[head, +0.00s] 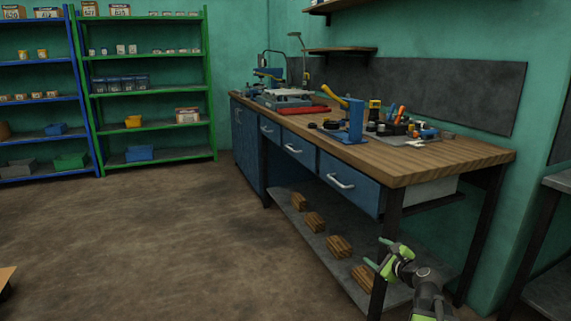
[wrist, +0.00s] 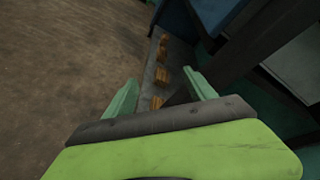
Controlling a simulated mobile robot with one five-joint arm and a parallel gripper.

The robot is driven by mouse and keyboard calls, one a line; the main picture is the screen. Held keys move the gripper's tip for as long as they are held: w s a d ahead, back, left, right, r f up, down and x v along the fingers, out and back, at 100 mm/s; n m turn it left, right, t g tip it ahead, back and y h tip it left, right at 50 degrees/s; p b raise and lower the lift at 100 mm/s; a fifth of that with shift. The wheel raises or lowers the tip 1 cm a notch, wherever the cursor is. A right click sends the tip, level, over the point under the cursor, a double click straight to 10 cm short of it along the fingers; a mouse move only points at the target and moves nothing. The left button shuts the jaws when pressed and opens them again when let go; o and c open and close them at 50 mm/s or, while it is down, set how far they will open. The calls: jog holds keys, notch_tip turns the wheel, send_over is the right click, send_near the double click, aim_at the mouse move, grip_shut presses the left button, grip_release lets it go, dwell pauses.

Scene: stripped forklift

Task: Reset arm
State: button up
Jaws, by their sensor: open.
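My gripper (head: 379,254) shows at the lower right of the head view, in front of the near leg of the workbench. It is green with a grey and dark arm behind it. In the wrist view my gripper (wrist: 160,95) has its two pale green fingers spread apart, with nothing between them. Beyond the fingers, wooden blocks lie on the bench's lower shelf. Part of the arm is cut off by the bottom edge of the head view.
A workbench (head: 437,165) with blue drawers and tools on top stands at the right. Its grey lower shelf (head: 327,261) holds several wooden blocks (head: 339,246). Green shelving (head: 150,91) and blue shelving (head: 38,98) stand at the back left. The brown floor (head: 160,235) is mostly clear.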

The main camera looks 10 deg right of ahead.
jog(key=a+f+n+g+y, duration=0.3)
jog(key=a+n, duration=0.3)
jog(key=a, duration=0.9)
jog(key=s+a+f+n+g+p, duration=0.1)
jog(key=s+a+f+n+g, duration=0.25)
jog(key=a+n, duration=0.35)
jog(key=s+a+f+n+g+p, duration=0.1)
jog(key=s+a+f+n+g, duration=0.25)
jog(key=a, duration=0.55)
jog(key=s+d+f+n+g+h, duration=0.45)
jog(key=s+d+n, duration=0.4)
jog(key=s, duration=0.25)
notch_tip(320, 180, up, 38)
jog(key=p, duration=3.7)
jog(key=shift+w+a+r+n+p, duration=0.2)
jog(key=shift+a+n+p, duration=0.2)
jog(key=shift+h, duration=0.25)
